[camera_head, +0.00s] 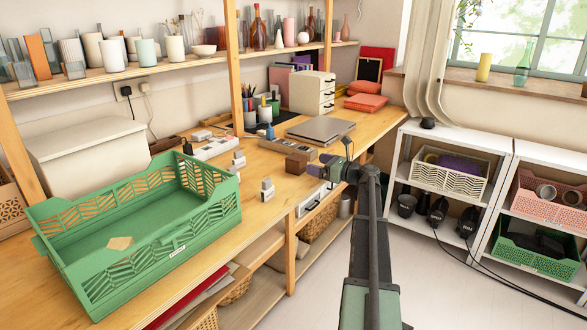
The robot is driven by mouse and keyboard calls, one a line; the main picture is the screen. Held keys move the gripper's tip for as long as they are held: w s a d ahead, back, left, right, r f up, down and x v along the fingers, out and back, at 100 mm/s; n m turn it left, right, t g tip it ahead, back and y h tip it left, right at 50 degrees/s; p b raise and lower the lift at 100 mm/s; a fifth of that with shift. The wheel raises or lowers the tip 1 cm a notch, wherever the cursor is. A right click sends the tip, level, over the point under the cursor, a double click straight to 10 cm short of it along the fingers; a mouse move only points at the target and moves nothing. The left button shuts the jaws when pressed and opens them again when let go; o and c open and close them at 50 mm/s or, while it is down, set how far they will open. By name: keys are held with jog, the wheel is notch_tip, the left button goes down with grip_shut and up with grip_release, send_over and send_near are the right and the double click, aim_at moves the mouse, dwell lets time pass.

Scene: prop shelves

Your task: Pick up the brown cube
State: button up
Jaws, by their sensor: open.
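The brown cube (296,164) sits on the wooden bench (250,190) near its front edge, just in front of a grey power strip (285,147). My gripper (320,168) is just right of the cube, by the bench edge, with its jaws facing the cube. It is open and appears empty. It looks close to the cube but apart from it; the exact gap is hard to tell. The fingertips are small and partly hidden by the wrist.
A large green crate (75,278) with a tan piece inside fills the left of the bench. Small white plug-like items (268,190) stand left of the cube. A grey laptop-like slab (320,130) lies behind it. White shelves (405,140) stand at right.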

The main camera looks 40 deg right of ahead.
aim_at(303, 160)
jog(key=x, duration=0.9)
jog(key=c, duration=1)
jog(key=shift+c, duration=0.2)
jog(key=shift+r, duration=0.15)
